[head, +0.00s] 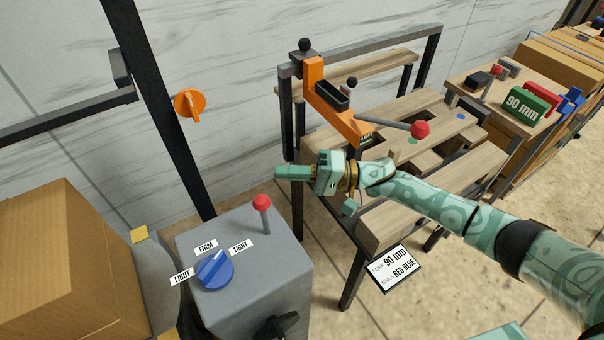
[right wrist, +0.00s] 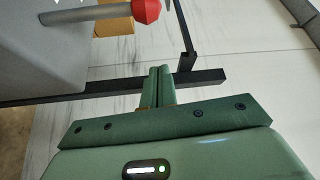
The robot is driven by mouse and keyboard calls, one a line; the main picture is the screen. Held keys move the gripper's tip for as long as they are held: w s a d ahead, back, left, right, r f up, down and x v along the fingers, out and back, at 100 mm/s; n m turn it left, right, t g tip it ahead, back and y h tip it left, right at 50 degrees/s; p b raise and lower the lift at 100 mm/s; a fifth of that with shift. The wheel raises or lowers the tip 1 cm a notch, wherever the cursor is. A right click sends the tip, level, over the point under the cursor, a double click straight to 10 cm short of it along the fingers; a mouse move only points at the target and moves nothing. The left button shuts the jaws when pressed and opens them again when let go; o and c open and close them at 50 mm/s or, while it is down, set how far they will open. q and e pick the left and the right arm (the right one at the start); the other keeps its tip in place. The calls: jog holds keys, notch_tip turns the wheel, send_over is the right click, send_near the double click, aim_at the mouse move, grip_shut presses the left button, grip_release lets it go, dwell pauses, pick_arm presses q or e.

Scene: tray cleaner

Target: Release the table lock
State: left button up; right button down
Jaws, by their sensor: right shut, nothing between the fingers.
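A wooden slatted table (head: 395,220) on a dark frame stands at centre right. An orange arm (head: 320,95) on its frame carries a lever with a red knob (head: 420,129). A grey box (head: 290,270) at lower centre has an upright lever with a red knob (head: 262,203), which also shows in the right wrist view (right wrist: 147,10). I cannot tell which part is the table lock. My right gripper (head: 280,172) is shut and empty, pointing left above and beyond the grey box's lever, apart from it. Its closed fingers (right wrist: 158,75) show in the wrist view. My left gripper is out of view.
A blue dial (head: 215,270) marked LIGHT, FIRM and TIGHT sits on the grey box. An orange knob (head: 190,104) is by the dark post (head: 160,100). A cardboard box (head: 60,270) stands at lower left. A 90 mm green block (head: 522,104) lies at right.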

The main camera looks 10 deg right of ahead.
aim_at(264, 217)
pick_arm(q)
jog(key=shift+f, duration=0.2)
pick_arm(e)
jog(key=shift+s+a+f, duration=0.1)
jog(key=shift+s+a, duration=0.35)
jog(key=shift+a, duration=0.3)
jog(key=shift+s+a+f, duration=0.1)
jog(key=shift+s+a, duration=0.4)
jog(key=shift+a, duration=0.2)
jog(key=shift+s+a, duration=0.45)
jog(key=shift+a, duration=0.3)
jog(key=shift+s, duration=0.15)
